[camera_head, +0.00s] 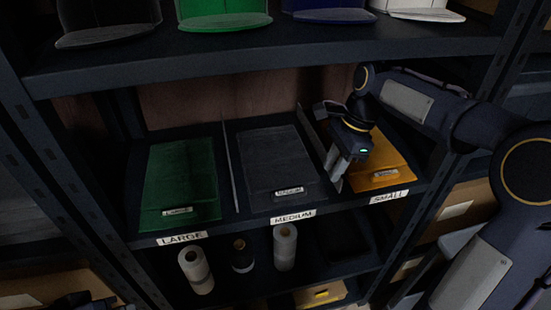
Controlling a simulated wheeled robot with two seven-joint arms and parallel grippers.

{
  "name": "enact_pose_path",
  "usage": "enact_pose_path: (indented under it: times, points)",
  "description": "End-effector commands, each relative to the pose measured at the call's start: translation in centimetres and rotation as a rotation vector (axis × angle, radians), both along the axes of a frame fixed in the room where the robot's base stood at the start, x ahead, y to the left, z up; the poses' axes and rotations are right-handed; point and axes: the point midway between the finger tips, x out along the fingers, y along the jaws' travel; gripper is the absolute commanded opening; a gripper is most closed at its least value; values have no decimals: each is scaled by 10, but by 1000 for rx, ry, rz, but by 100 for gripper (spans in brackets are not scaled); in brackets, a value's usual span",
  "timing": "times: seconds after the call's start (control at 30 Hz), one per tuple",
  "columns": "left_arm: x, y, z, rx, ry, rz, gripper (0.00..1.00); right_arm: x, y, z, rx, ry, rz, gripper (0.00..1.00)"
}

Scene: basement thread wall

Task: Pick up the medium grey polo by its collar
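The dark grey polo (274,163) lies folded flat in the middle bay of the shelf, above the label MEDIUM (294,216). A small white tag (289,191) sits near its front edge. My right gripper (340,172) points down near the divider between the medium and small bays, right of the grey polo and apart from it. Its pale fingers show close together, nothing is seen in them, and their gap is unclear. Dark parts (88,301) at the bottom left edge may be my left gripper, mostly cut off.
A green folded shirt (183,177) lies in the LARGE bay and an orange one (381,165) in the SMALL bay. Thin upright dividers (230,170) separate the bays. An upper shelf (270,57) overhangs them. Thread spools (285,246) stand on the shelf below.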

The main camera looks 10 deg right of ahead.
Motion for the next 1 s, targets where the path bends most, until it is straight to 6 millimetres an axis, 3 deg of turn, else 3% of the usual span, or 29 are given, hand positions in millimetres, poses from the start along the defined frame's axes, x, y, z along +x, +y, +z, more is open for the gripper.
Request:
enact_pose_path:
  times: [0.1, 0.3, 0.6, 0.8, 1.0]
  points:
    - [0, 0, 1, 0, 0, 0, 0, -1, 28, 0, 0, -1, 7, 25]
    - [0, 0, 1, 0, 0, 0, 0, -2, 61, 0, -1, -1, 4, 25]
    - [0, 0, 2, 0, 0, 0, 0, -3, 86, 0, 0, -1, 5, 25]
    - [0, 0, -3, 0, 0, 0, 0, -4, 94, -35, -1, 4, 2, 25]
    - [0, 0, -4, 0, 0, 0, 0, -4, 98, -48, 0, -1, 2, 25]
